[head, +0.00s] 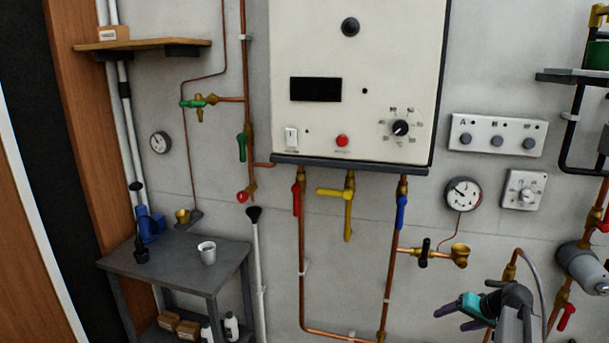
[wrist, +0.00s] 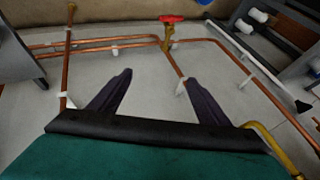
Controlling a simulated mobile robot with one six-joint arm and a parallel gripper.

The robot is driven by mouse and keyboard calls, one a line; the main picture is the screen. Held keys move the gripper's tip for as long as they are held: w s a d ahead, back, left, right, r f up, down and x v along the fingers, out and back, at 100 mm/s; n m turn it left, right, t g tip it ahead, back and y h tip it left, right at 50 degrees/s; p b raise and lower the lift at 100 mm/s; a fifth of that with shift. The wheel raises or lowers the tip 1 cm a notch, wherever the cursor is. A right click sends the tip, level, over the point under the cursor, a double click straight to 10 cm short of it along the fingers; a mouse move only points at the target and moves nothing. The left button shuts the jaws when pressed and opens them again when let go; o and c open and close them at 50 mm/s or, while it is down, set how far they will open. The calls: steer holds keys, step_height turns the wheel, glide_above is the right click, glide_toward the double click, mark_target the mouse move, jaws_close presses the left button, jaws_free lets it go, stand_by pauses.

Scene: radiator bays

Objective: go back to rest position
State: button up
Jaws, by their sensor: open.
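My gripper (head: 450,317) shows at the lower right of the head view, teal with dark fingers, in front of the wall. In the wrist view my gripper (wrist: 159,78) has its two dark fingers spread apart with nothing between them. Beyond the fingers are copper pipes (wrist: 130,40) on a grey surface and a red valve handle (wrist: 172,18). Both fingertips appear apart from the pipes.
A white boiler box (head: 360,70) hangs mid-wall, with red, yellow and blue valve handles (head: 401,212) below. A gauge (head: 462,194) and brass valve (head: 459,256) sit near my arm. A grey table (head: 165,268) with a mug (head: 207,253) stands at left.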

steer(key=s+a+f+n+g+b, duration=0.1)
steer(key=s+a+f+g, duration=0.1)
steer(key=s+a+f, duration=0.45)
steer(key=s+a+f+g, duration=0.2)
steer(key=s+a+f, duration=0.1)
steer(key=a+f, duration=0.65)
steer(key=s+a+f+n+g+b, duration=0.1)
steer(key=s+a+f+g, duration=0.25)
steer(key=a+f, duration=0.45)
steer(key=s+a+f+n+g+h, duration=0.1)
steer(key=s+a+f, duration=0.2)
steer(key=s, duration=0.6)
steer(key=s+a+f+n+g+h+b, duration=0.1)
steer(key=s+a+f+g, duration=0.1)
steer(key=s+f, duration=0.4)
steer(key=s+a+f+g+h, duration=0.1)
steer(key=s+a+f, duration=0.3)
steer(key=s, duration=0.7)
steer(key=shift+s+a+f+n+g, duration=0.35)
steer(key=shift+f+n+g, duration=0.1)
steer(key=shift+f, duration=0.35)
